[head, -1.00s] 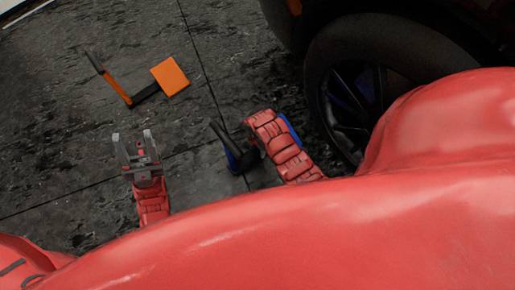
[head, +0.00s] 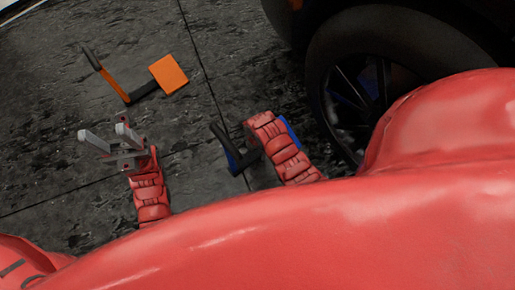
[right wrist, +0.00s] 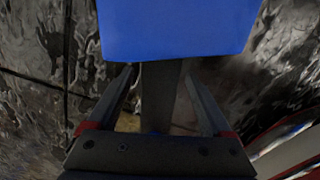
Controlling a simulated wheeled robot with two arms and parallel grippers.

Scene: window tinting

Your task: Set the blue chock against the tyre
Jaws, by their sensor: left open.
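The blue chock has a blue plate (head: 290,131), partly hidden behind my right arm, and a dark bar with an upright handle (head: 222,139). It is on the floor left of the tyre (head: 400,32), with a gap between them. In the right wrist view its blue face (right wrist: 178,28) fills the top, and its dark bar runs between the fingers of my right gripper (right wrist: 160,82). Narrow gaps show beside the bar, so I cannot tell if the fingers grip it. My left gripper (head: 104,135) is open and empty, left of the blue chock.
An orange chock (head: 169,75) with a dark bar and upright handle lies on the floor at the upper left. The dark vehicle with its spoked wheel (head: 350,100) blocks the upper right. Wet dark floor is clear around the left gripper.

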